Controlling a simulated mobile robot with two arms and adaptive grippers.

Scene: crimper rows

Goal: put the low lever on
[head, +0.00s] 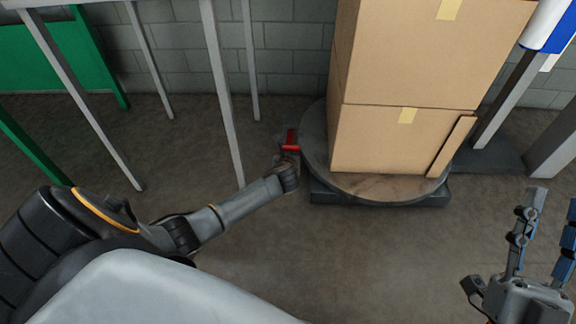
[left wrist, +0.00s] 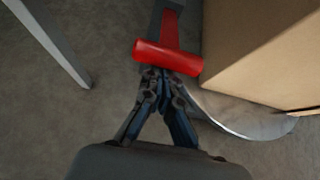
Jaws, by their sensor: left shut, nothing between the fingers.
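The low lever (head: 291,141) is red with a crosswise grip, at the left edge of a round turntable. In the left wrist view its red grip (left wrist: 168,57) lies across the picture, with a red stem running up from it on a dark part. My left gripper (head: 287,160) is shut and empty. Its fingertips (left wrist: 163,73) are right at the near side of the red grip; I cannot tell whether they touch it. My right gripper (head: 555,200) is open and empty at the right edge of the head view, far from the lever.
The turntable (head: 385,187) carries stacked cardboard boxes (head: 390,135) just right of the lever. Grey posts (head: 222,95) and a green panel (head: 45,52) stand at the left. A block wall (head: 285,55) is behind. The floor in front is clear.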

